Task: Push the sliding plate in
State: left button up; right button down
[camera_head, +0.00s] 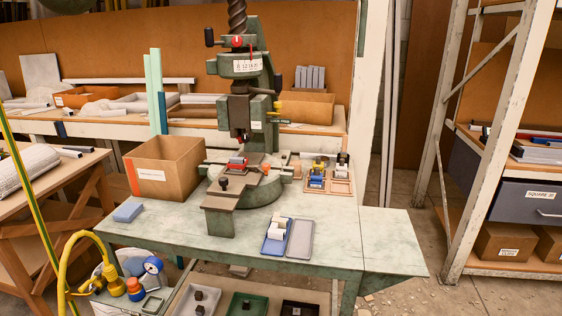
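A green fly press (247,120) stands on the worktable, its screw rising out of the top of the camera_head view. Below its ram is a small red and grey part (238,162) on the round bed. A dark flat plate (222,197), which looks like the sliding plate, sticks out from the front of the press toward me. A black knob (223,184) stands on it. A green support block (220,222) is under its front end. Neither my left nor my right gripper is in view.
On the worktable (330,225) a cardboard box (165,167) stands left of the press and a blue block (128,211) lies at the front left. Blue (275,240) and grey (300,239) trays lie at the front. A wooden holder (341,186) is at the right.

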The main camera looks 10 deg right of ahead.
aim_at(227, 184)
jog(key=u, duration=0.25)
jog(key=i, duration=0.9)
jog(key=u, duration=0.7)
